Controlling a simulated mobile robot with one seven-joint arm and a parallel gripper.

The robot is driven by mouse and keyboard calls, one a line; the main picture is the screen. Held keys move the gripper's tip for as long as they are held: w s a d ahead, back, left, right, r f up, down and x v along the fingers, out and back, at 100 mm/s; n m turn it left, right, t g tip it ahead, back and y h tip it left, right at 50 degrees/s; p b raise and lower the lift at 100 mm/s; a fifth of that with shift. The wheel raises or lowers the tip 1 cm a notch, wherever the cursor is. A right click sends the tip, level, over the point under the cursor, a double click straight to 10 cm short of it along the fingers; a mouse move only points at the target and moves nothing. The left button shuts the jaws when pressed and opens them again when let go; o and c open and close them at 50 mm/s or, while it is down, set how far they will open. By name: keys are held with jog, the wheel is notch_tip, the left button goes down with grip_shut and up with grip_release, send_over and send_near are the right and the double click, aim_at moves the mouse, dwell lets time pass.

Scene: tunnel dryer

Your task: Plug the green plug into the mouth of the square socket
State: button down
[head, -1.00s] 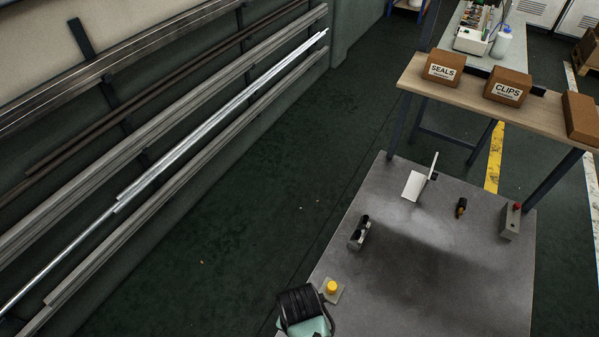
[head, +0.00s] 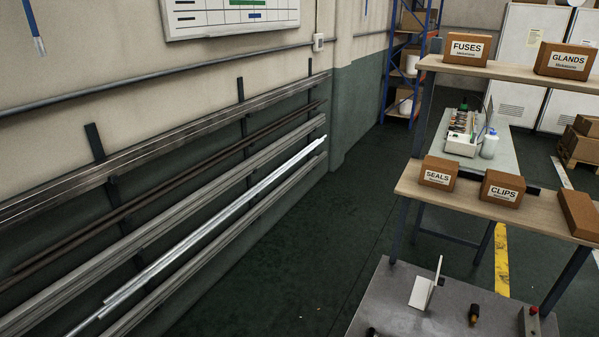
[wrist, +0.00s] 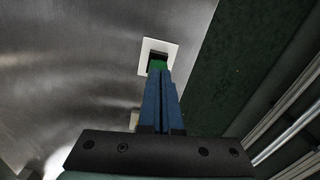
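In the wrist view, my gripper (wrist: 158,76) has its blue fingers close together on the green plug (wrist: 158,65). Only a small green part of the plug shows beyond the fingertips. The square socket (wrist: 147,45) has a pale square rim around a dark mouth and sits against a brushed metal surface. The plug overlaps the lower part of the mouth in this view. I cannot tell whether it is inside or just in front. The head view does not show my gripper, the plug or, for certain, the socket.
In the head view, a grey metal table (head: 390,300) carries a white angled bracket (head: 420,292), a dark stubby item (head: 474,314) and a grey box with a red button (head: 534,322). A wooden shelf bench (head: 450,197) with labelled boxes stands behind. Long metal bars (head: 220,225) line the left wall.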

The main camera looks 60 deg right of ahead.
jog(key=shift+f, duration=0.1)
notch_tip(320, 180, up, 3)
jog(key=p, duration=0.3)
jog(key=shift+p, duration=0.35)
jog(key=shift+f, duration=0.1)
notch_tip(320, 180, up, 13)
jog(key=b, duration=0.1)
jog(key=shift+b, duration=0.4)
